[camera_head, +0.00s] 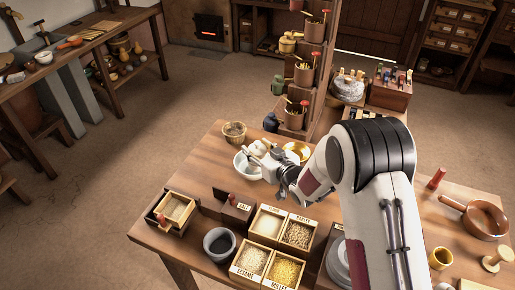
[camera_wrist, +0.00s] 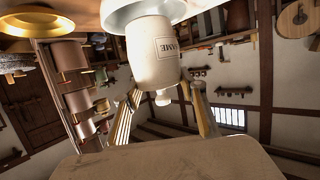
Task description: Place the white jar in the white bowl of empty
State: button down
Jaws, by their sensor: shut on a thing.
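The white jar (camera_wrist: 152,65) has a dark-lettered label and sits between the fingers of my gripper (camera_wrist: 163,112) in the wrist view. My gripper is shut on it. The white bowl (camera_head: 243,167) stands on the wooden table in the head view. My gripper (camera_head: 266,156) is at its right side, and the held jar is hard to make out there. A white bowl-like rim (camera_wrist: 135,10) shows at the far end of the jar in the wrist view. I cannot tell whether the jar touches the bowl. My gripper hides part of the bowl.
A brass bowl (camera_head: 298,150) stands just right of my gripper. A woven basket (camera_head: 234,131) is behind the white bowl. Labelled grain boxes (camera_head: 268,222) and a dark cup (camera_head: 219,243) are in front. A tall post with cups (camera_head: 308,70) rises behind.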

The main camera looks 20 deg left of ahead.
jog(key=shift+f, duration=0.55)
jog(key=c, duration=1.2)
grip_release()
jog(key=shift+r, duration=0.65)
jog(key=v, duration=1.2)
jog(key=shift+f, duration=0.1)
